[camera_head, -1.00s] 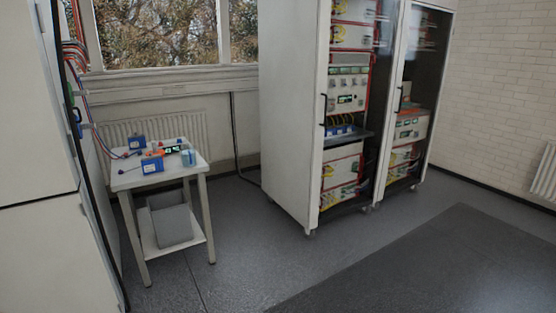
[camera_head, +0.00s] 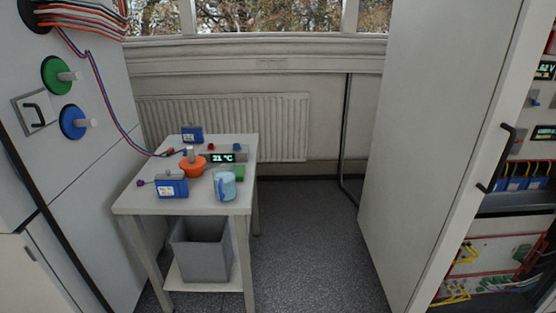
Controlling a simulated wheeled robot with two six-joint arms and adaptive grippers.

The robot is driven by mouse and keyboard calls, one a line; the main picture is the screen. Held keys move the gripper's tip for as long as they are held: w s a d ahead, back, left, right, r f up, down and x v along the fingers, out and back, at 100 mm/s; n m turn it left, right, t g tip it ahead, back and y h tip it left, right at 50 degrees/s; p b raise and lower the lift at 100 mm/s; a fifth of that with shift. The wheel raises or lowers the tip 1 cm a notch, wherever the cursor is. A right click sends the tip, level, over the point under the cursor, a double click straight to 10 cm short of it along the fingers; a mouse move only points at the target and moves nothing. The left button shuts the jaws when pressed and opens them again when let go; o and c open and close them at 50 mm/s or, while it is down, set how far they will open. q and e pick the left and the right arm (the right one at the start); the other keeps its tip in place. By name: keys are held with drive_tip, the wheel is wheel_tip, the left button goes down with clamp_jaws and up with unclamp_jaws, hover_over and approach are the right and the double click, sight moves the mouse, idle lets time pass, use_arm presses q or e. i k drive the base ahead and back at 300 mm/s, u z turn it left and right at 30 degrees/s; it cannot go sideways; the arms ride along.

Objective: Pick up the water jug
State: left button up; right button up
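A light blue water jug (camera_head: 226,185) stands upright at the right front part of the small white table (camera_head: 195,206). Its handle faces to the right. Neither of my grippers shows in the head view, so their states are hidden.
On the table are an orange round object (camera_head: 193,167), a display unit reading 21 °C (camera_head: 221,157) and two blue batteries (camera_head: 172,186). A grey bin (camera_head: 203,248) sits on the lower shelf. Cabinets flank the table; grey floor (camera_head: 300,240) is clear to its right.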

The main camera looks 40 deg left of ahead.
sight(224, 186)
drive_tip(key=i, duration=2.1)
drive_tip(key=u, duration=4.3)
